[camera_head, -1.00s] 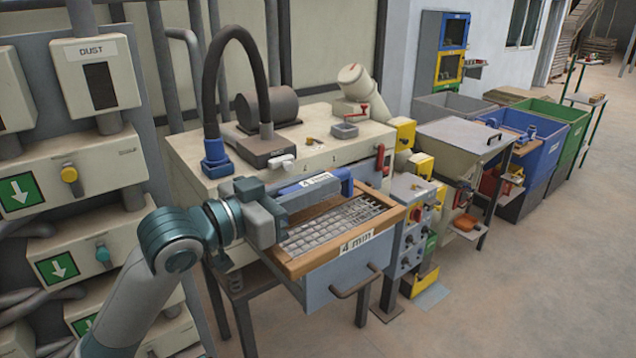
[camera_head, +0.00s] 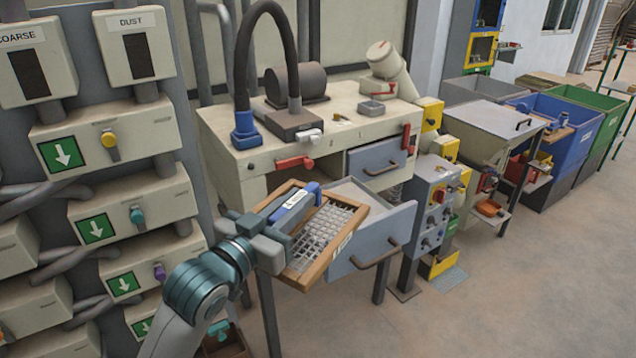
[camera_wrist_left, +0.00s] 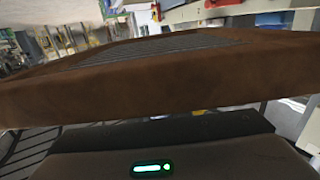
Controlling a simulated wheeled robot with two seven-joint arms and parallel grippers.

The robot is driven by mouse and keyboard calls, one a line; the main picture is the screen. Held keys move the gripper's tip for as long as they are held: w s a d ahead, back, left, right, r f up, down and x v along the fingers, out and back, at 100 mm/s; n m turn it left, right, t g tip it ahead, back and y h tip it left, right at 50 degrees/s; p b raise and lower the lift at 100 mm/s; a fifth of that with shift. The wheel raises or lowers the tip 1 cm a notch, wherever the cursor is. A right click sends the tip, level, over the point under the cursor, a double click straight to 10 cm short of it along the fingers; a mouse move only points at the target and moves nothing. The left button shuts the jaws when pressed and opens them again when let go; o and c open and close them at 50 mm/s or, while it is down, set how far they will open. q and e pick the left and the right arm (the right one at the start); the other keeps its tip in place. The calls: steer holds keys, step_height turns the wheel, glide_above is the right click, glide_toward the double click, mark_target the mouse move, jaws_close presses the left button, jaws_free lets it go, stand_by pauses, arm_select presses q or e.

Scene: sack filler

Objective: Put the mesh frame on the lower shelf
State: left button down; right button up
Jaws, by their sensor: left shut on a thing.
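The mesh frame (camera_head: 322,236) has a wooden rim, a grey wire mesh and a label on its right side. My left gripper (camera_head: 283,222) is shut on its left side and holds it tilted, just left of an open grey drawer (camera_head: 373,237). In the left wrist view the frame's brown rim (camera_wrist_left: 160,92) fills the middle, close to the gripper, with the mesh behind it. A blue piece with a white label lies along the gripper over the frame. My right gripper is not in view. I cannot make out the lower shelf clearly.
A beige machine table (camera_head: 270,160) with a black hose stands behind the frame. A closed grey drawer (camera_head: 378,163) sits above the open one. Switch boxes (camera_head: 133,208) crowd the left. A control box (camera_head: 435,195) stands to the right. The floor at lower right is clear.

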arm_select(q)
steer(key=s+a+f+n+y+b, duration=0.2)
steer(key=a+f+b, duration=0.1)
steer(key=f, duration=0.4)
steer(key=s+a+f+n+t+y+b, duration=0.1)
steer(key=s+a+f+y+b, duration=0.1)
steer(key=f, duration=0.6)
steer(key=s+a+f+n+t+y+b, duration=0.1)
steer(key=s+a+f+n+y+b, duration=0.1)
steer(key=a+f+y+b, duration=0.2)
steer(key=a+f+b, duration=0.1)
steer(key=a+f, duration=0.2)
steer(key=shift+s+a+f+n+b, duration=0.2)
steer(key=shift+a+n+b, duration=0.05)
steer(key=shift+n+b, duration=0.05)
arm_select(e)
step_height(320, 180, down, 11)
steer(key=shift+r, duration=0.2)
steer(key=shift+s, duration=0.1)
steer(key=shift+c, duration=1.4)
